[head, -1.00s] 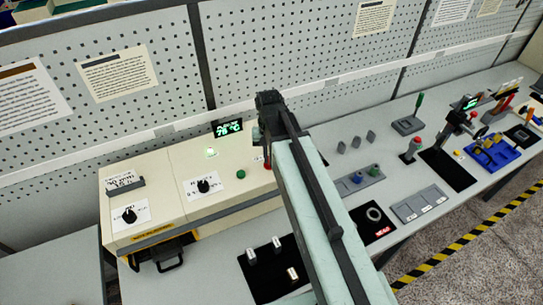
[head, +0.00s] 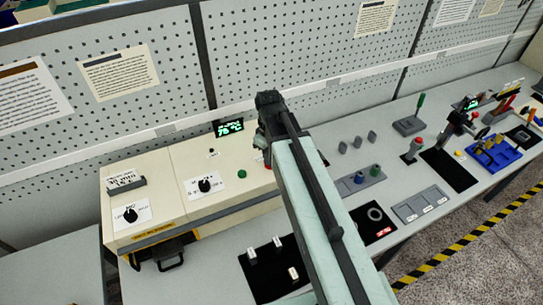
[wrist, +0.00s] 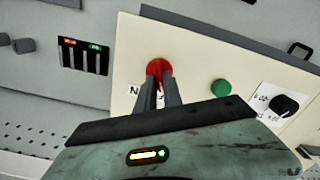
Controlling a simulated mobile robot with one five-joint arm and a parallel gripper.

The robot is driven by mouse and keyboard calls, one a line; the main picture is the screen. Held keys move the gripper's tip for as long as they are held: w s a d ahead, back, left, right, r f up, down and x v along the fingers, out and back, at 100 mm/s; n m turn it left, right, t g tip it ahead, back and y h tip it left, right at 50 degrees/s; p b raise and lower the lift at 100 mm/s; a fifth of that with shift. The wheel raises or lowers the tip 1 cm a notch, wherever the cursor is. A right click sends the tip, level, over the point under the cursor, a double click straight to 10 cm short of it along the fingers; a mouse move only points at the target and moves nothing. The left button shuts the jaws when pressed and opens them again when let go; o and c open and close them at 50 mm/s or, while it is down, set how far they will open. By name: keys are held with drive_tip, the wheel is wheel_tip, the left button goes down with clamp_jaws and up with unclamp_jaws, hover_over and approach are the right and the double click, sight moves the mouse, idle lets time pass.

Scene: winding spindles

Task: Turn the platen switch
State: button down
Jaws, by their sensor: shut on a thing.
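In the wrist view a red knob (wrist: 155,67) stands on the cream control panel (wrist: 200,60). My gripper (wrist: 160,80) is shut on this red knob, with its two dark fingers at the knob's near side. A label beside it is partly hidden by the fingers, so I cannot read whether this is the platen switch. In the head view my arm hides most of the knob and the fingers. A green button (wrist: 221,88) and a black rotary knob (wrist: 285,105) sit to the right in the wrist view.
In the head view a second black knob (head: 130,214) is at the panel's left. A display (head: 229,128) with green digits stands behind the panel. A black mat (head: 262,275) with small blocks lies in front. Grey trays and tools fill the bench to the right.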

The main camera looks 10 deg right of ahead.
drive_tip(key=shift+n, duration=0.6)
drive_tip(key=shift+d, duration=0.1)
drive_tip(key=c, duration=1.5)
unclamp_jaws()
wheel_tip(320, 180, up, 8)
drive_tip(key=p, duration=0.8)
drive_tip(key=shift+f, duration=0.1)
